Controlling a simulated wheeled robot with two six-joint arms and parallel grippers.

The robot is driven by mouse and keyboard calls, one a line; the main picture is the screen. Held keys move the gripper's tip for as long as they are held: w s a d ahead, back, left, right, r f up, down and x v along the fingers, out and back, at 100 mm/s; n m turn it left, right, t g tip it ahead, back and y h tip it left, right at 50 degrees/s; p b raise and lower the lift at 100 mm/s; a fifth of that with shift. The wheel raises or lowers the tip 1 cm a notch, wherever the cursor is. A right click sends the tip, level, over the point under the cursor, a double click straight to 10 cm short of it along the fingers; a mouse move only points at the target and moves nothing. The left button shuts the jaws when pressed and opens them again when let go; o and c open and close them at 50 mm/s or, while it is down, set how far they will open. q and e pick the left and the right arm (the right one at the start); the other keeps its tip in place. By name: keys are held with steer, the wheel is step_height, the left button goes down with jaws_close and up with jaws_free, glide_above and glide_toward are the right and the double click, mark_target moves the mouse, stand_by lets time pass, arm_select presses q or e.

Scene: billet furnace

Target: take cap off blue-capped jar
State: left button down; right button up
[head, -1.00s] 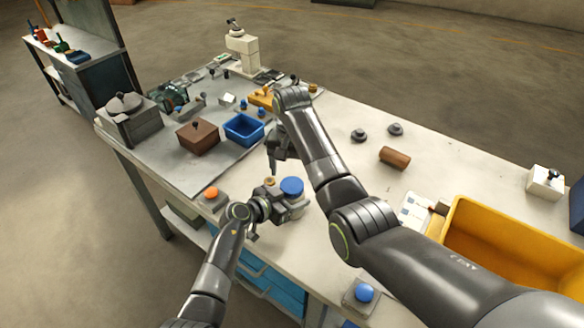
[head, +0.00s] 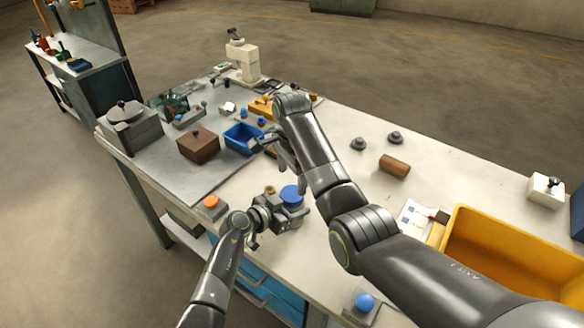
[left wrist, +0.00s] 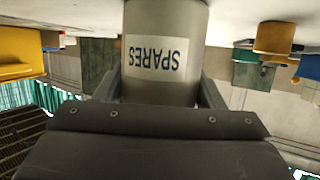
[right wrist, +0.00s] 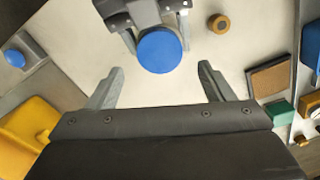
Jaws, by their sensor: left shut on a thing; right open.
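The blue-capped jar shows its round blue cap (head: 291,194) in the head view, near the front edge of the bench. In the left wrist view its grey body (left wrist: 165,50) carries a label reading "SPARES", upside down. My left gripper (head: 289,219) is shut on the jar's body from the front, with a finger on each side of it. My right gripper (head: 295,183) is above and behind the jar. In the right wrist view the blue cap (right wrist: 160,50) lies beyond the open, empty fingers of my right gripper (right wrist: 160,82), apart from them.
A blue bin (head: 240,139) and a brown lidded box (head: 198,146) stand behind the jar. An orange button (head: 211,202) is at left, a blue button (head: 364,302) at front.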

mark_target(292, 193)
step_height(292, 193, down, 6)
steer(key=shift+r, duration=0.15)
steer(key=shift+c, duration=0.3)
steer(key=c, duration=0.9)
steer(key=n, duration=0.5)
steer(key=shift+c, duration=0.2)
steer(key=n, duration=0.5)
steer(key=o, duration=1.1)
